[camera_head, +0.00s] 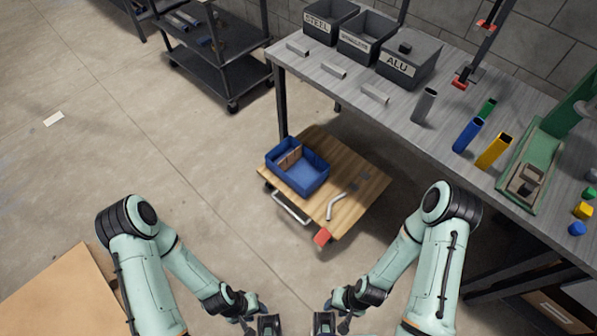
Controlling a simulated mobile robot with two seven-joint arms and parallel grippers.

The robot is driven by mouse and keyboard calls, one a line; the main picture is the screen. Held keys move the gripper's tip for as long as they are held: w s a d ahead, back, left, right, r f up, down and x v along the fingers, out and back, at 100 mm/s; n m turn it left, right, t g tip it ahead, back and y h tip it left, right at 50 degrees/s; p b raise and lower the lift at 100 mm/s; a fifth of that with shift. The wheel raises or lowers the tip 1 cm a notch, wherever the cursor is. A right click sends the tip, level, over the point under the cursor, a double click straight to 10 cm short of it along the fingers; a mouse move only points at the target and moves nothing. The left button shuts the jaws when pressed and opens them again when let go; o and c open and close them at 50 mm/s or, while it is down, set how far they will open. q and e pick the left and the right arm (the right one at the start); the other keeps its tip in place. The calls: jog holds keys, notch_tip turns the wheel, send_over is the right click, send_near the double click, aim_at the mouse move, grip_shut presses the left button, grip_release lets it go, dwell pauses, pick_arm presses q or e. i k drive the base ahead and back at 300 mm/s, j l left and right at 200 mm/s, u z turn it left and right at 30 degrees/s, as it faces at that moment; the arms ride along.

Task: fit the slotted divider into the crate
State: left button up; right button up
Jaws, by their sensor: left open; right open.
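A blue crate (312,182) stands on a low wooden cart (350,208) in the middle of the view. A brown piece (290,158) shows inside its left end; it may be the slotted divider, but it is too small to make out slots or how it is seated. My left gripper (268,322) and my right gripper (323,322) are at the bottom edge, close side by side. Both are open, well in front of the crate and apart from it. The frame cuts off the lower part of both grippers.
A grey workbench (440,145) with bins, tubes and a green tray (537,165) stands to the right. A dark shelf cart (215,65) is behind. Floor at left is mostly clear.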

aim_at(305, 175)
jog(key=i+j, duration=0.35)
jog(key=i, duration=0.15)
jog(key=i+j, duration=0.4)
jog(key=i, duration=0.15)
jog(key=i+j+u, duration=0.1)
jog(key=i+j, duration=0.25)
jog(key=i, duration=0.15)
